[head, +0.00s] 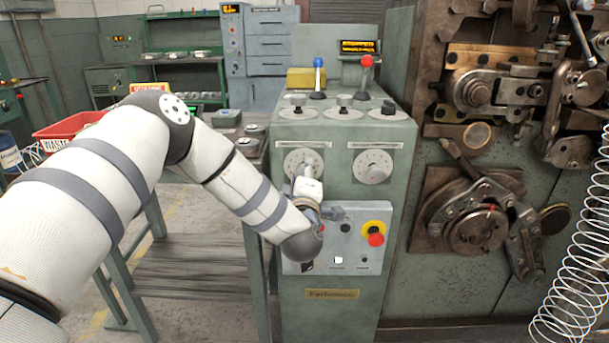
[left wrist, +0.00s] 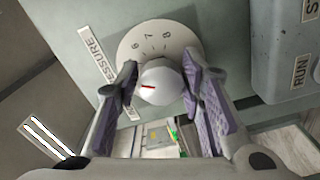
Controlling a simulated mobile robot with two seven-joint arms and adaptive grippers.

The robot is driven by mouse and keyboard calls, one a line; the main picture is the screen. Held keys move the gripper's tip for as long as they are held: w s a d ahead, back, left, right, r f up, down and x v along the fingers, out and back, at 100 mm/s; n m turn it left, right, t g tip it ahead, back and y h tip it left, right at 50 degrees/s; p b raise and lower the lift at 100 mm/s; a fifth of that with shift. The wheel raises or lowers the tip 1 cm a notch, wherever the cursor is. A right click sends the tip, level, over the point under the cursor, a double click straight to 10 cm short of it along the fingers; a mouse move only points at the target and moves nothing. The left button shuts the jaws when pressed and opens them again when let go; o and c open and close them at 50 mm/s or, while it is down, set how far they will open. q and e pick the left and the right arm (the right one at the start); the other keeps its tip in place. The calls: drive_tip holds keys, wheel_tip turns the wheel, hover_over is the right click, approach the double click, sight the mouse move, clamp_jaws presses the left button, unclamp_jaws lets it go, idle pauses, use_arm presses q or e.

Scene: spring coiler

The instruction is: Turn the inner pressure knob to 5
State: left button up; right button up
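The round white dial plate (left wrist: 190,38) under a PRESSURE label (left wrist: 97,58) shows the digits 6, 7 and 8; the other digits are hidden. The pale pressure knob (left wrist: 162,82) stands on it, its red mark pointing left in the left wrist view; the number it meets is hidden. My left gripper (left wrist: 160,80) has one purple-padded finger on each side of the knob, both appearing to touch it. In the head view my left gripper (head: 307,186) is in front of the left dial (head: 292,160) on the green cabinet. My right gripper is not in view.
A second dial (head: 373,167) sits just right on the same panel. Below it are a red emergency button (head: 376,239) and small buttons. Levers with blue (head: 318,62) and red (head: 367,61) balls stand on top. The coiler machinery (head: 480,220) is at the right.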

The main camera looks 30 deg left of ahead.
use_arm(q)
drive_tip(key=shift+o, duration=0.6)
drive_tip(key=shift+s, duration=0.1)
drive_tip(key=v, duration=1.2)
drive_tip(key=s+d+f+m+g+h, duration=0.25)
drive_tip(key=s+f+m, duration=0.2)
drive_tip(key=f, duration=0.25)
drive_tip(key=s+d+f+m+g+h, duration=0.2)
drive_tip(key=s+d+f+m+h, duration=0.25)
drive_tip(key=f, duration=0.25)
drive_tip(key=s+d+f+m+g+h, duration=0.25)
drive_tip(key=s+f, duration=0.25)
drive_tip(key=f, duration=0.3)
drive_tip(key=s+f+m+g, duration=0.1)
drive_tip(key=s+m+g, duration=0.2)
drive_tip(key=s, duration=0.6)
drive_tip(key=s+a+f+m+g, duration=0.1)
drive_tip(key=s+g, duration=0.3)
drive_tip(key=s, duration=0.6)
drive_tip(key=s+a+f+m+g+p, duration=0.1)
drive_tip(key=s+f+m+g, duration=0.2)
drive_tip(key=s, duration=0.7)
drive_tip(key=shift+f+m+g, duration=0.2)
drive_tip(key=shift+m+g, duration=0.2)
drive_tip(key=shift+m, duration=0.45)
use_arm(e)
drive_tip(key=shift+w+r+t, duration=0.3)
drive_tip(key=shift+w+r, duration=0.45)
